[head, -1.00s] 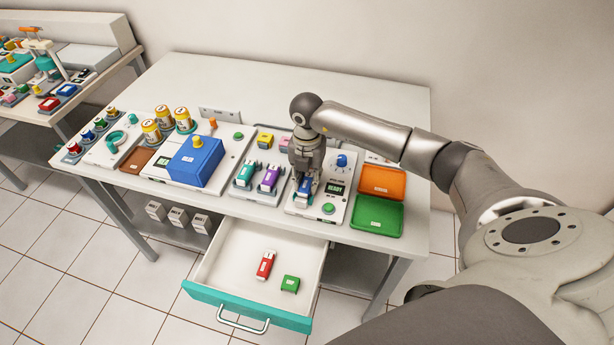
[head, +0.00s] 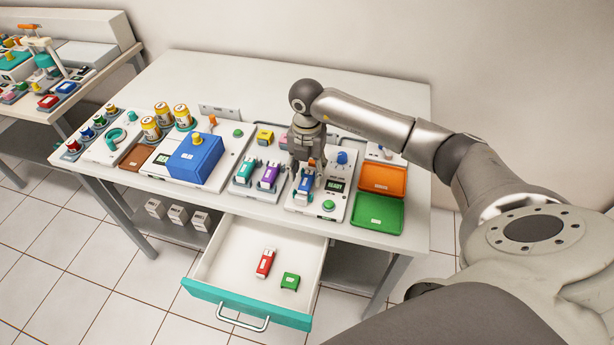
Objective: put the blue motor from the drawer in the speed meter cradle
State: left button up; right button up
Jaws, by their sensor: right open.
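The blue motor (head: 305,184) sits on the speed meter panel (head: 312,206), in the cradle area beside a dark display reading READY (head: 334,185). The cradle itself is mostly hidden under the motor. My right gripper (head: 307,168) is just above the motor, pointing down, open, with its fingers around or just over the motor's far end; contact cannot be told. The open drawer (head: 222,262) below holds a red motor (head: 265,263) and a green piece (head: 290,282). My left gripper is not in view.
Teal (head: 246,173) and purple (head: 268,177) motors stand left of the panel. An orange tray (head: 383,179) and a green tray (head: 377,213) lie to its right. A blue box (head: 195,160) stands further left. The table's back is clear.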

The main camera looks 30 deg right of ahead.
aim_at(307, 179)
notch_tip(307, 179, up, 10)
jog(key=b, duration=0.1)
jog(key=shift+b, duration=0.4)
jog(key=shift+s+f, duration=0.1)
jog(key=shift+f, duration=0.1)
